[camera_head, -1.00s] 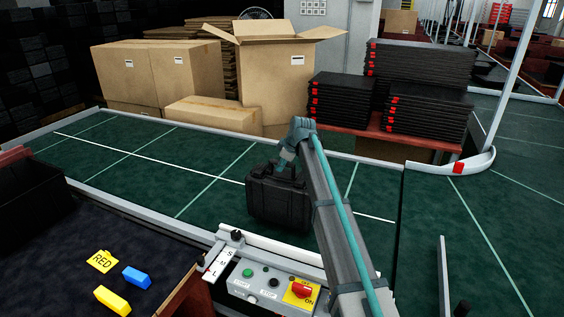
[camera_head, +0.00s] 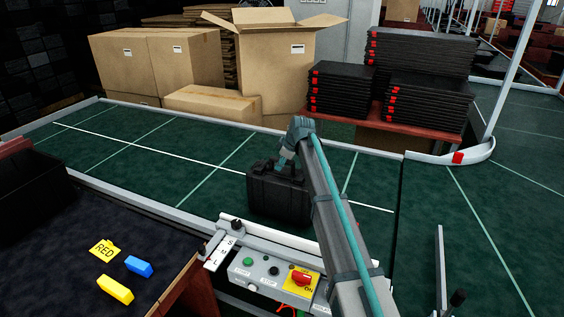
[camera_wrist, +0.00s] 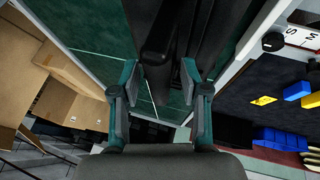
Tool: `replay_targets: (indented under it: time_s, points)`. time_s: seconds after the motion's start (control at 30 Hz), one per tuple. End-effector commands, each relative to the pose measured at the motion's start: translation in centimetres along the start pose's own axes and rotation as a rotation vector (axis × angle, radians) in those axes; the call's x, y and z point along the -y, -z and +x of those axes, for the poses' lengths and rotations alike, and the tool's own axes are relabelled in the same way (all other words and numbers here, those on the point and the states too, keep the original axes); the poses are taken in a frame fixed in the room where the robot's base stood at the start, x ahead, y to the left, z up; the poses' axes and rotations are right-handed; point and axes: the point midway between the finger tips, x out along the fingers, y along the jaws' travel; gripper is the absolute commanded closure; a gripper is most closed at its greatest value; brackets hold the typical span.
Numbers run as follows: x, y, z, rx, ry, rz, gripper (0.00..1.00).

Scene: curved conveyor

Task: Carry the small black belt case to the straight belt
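The small black belt case (camera_head: 278,194) is upright over the green belt (camera_head: 215,180), handle side up. Whether its base touches the belt I cannot tell. My gripper (camera_head: 284,160) is at the top of the case in the head view. In the wrist view, the case (camera_wrist: 195,25) is ahead, with its dark handle (camera_wrist: 157,58) between the fingertips of my gripper (camera_wrist: 160,78). The fingers are apart, and gaps show beside the handle. My arm hides part of the belt right of the case.
A control panel (camera_head: 268,275) stands at the front edge. Cardboard boxes (camera_head: 160,65) and stacked black trays (camera_head: 425,100) are behind the belt. A rail end (camera_head: 455,157) is at right. A dark table (camera_head: 75,275) is front left. The belt left of the case is clear.

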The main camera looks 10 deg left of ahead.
Motion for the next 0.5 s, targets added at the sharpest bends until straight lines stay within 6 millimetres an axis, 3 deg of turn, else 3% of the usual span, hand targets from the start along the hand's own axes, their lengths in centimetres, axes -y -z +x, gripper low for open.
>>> replay_targets:
  time_s: [0.27,0.5]
  points:
    - [-0.1,0.1,-0.4,0.000,-0.001,0.000,0.55]
    - [0.0,0.0,-3.7,-0.001,-0.003,0.000,0.55]
